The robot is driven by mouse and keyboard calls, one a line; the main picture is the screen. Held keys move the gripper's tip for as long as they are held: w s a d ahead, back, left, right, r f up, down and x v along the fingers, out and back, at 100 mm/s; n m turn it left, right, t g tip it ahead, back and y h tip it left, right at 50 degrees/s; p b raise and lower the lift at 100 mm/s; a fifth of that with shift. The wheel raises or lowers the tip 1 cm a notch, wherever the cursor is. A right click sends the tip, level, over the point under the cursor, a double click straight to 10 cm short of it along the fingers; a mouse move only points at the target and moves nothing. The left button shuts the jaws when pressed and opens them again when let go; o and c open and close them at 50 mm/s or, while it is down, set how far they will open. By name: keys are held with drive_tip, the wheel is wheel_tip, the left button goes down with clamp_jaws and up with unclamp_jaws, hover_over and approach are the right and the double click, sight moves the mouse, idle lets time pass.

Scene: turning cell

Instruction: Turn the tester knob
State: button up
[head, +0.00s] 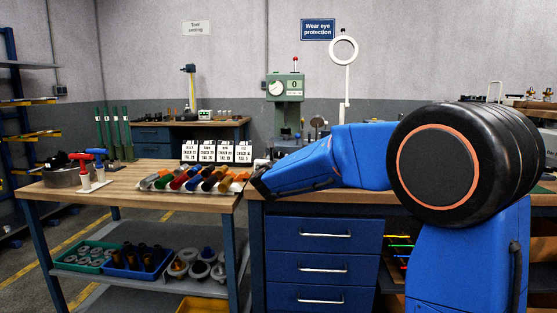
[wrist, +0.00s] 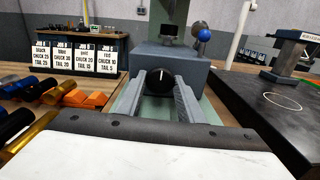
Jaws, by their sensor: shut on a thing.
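The tester knob (wrist: 159,80) is a black round knob with a white mark line, on the front of a grey-green machine base in the wrist view. My gripper (wrist: 160,88) has one finger on each side of the knob and is shut on it. The white mark points about straight up. In the head view the tester (head: 286,95) is a green machine with a round dial and a red lamp on top, standing behind my arm. The knob and my fingertips are hidden or too small to make out there.
Job cards (head: 216,151) stand at the back of the wooden table (head: 105,190), behind a row of coloured parts (head: 195,179). In the wrist view, a dark flat surface (wrist: 265,105) with a marked circle lies right of my gripper. Blue drawers (head: 323,265) are below the bench.

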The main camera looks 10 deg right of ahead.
drive_tip(key=m, duration=1.2)
drive_tip(key=shift+m, duration=1.9)
drive_tip(key=o, duration=1)
drive_tip(key=shift+o, duration=0.2)
drive_tip(key=shift+f, duration=0.1)
